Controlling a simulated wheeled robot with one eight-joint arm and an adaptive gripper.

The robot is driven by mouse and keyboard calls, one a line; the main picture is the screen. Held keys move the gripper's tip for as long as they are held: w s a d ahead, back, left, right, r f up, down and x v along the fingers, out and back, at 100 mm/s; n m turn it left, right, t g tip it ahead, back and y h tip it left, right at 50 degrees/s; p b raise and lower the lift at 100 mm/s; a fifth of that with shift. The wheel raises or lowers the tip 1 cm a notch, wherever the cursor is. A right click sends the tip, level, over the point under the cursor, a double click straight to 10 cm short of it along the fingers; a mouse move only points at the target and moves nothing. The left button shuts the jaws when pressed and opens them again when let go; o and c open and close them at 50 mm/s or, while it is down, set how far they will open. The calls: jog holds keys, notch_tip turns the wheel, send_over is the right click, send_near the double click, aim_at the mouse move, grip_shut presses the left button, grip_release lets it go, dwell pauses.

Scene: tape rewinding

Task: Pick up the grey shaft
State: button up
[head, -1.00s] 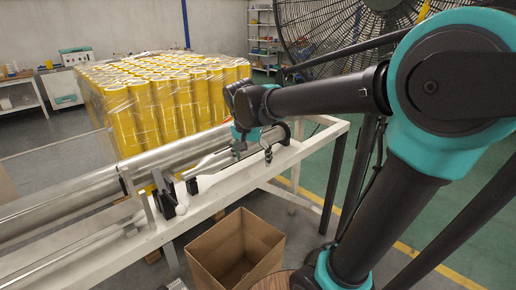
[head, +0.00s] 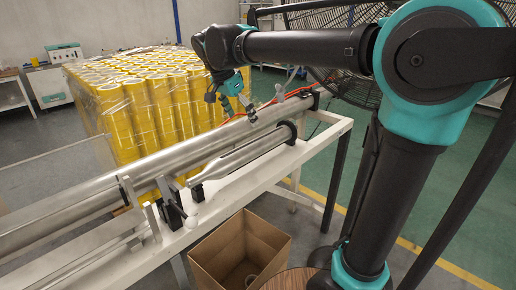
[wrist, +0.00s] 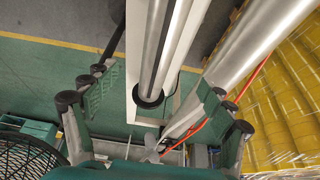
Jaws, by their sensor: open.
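The grey shaft (head: 245,154) is a smooth metal bar lying at a slant along the white frame, its far end at a black ring mount (head: 291,131). In the wrist view the shaft (wrist: 158,50) runs down from the top to that ring. My gripper (head: 238,108) is open and empty, up above the rail and behind the shaft in the head view. In the wrist view my gripper (wrist: 157,85) has its fingers wide apart, one on each side of the picture, with the shaft seen between them at a distance.
A longer, thicker metal roller (head: 95,205) lies parallel behind the shaft. An orange cable (head: 270,108) runs near its far end. An open cardboard box (head: 215,262) stands on the floor in front. Yellow wrapped rolls (head: 145,105) and a large fan (head: 340,55) are behind.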

aim_at(255, 150)
jog(key=x, duration=1.6)
jog(key=shift+f, duration=0.3)
jog(key=c, duration=1.8)
jog(key=shift+r, duration=0.1)
